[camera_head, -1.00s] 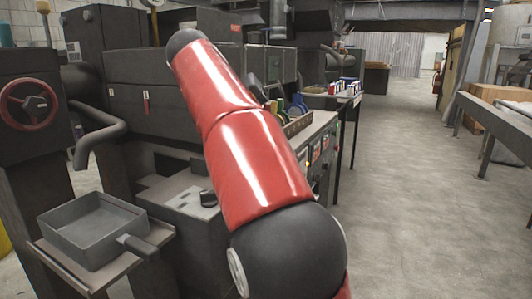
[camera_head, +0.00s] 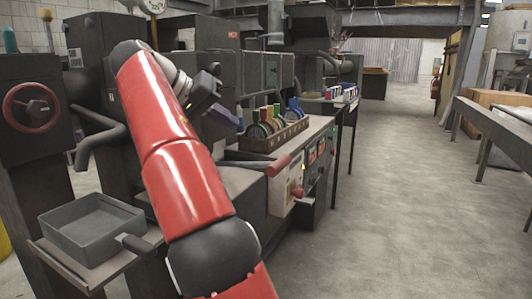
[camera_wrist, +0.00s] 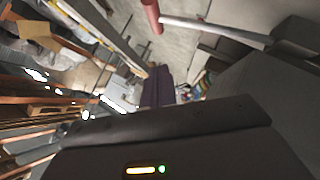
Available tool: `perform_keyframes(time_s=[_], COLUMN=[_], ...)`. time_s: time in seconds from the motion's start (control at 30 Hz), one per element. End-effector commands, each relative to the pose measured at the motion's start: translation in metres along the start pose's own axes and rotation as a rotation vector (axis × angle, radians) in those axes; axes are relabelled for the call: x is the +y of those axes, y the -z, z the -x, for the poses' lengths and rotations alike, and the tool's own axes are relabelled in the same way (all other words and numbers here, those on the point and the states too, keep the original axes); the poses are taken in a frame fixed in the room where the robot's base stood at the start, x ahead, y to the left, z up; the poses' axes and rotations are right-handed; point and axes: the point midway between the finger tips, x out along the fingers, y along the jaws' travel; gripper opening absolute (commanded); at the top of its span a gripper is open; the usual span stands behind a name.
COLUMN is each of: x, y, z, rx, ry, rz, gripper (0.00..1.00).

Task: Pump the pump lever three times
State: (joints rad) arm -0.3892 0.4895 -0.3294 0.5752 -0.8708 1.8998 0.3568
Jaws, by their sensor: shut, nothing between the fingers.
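The lever with a red grip (camera_head: 278,165) sticks out over the front edge of the machine bench, its metal rod running left behind my arm. In the wrist view the red grip (camera_wrist: 152,15) and pale rod show at the top. I take it for the pump lever. My gripper (camera_head: 238,125), with dark purple fingers, is above and left of the red grip, apart from it. The fingers (camera_wrist: 160,86) also show in the wrist view, shut and empty. The lever's pivot end is hidden.
A wooden box (camera_head: 272,137) with several coloured levers stands just behind the red grip. A panel (camera_head: 298,185) with lights and knobs is below. A grey tray (camera_head: 92,232) and red handwheel (camera_head: 30,107) are at left. The floor (camera_head: 410,200) at right is clear.

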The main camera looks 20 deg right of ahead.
Motion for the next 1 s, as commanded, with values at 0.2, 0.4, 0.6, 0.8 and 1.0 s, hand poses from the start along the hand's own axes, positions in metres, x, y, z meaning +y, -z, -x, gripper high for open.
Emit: perform_keyframes(time_s=[0.2, 0.4, 0.6, 0.8, 1.0], x=[0.001, 0.001, -0.001, -0.001, 0.000], y=[-0.001, -0.002, -0.011, -0.025, -0.030], z=[-0.027, -0.070, -0.104, -0.118, -0.122], rx=[-0.004, -0.004, -0.001, -0.002, -0.001], ry=[-0.001, -0.002, 0.002, 0.002, 0.002], rz=[0.002, 0.001, 0.002, 0.002, 0.000], gripper=[0.00, 0.00, 0.00, 0.00, 0.00])
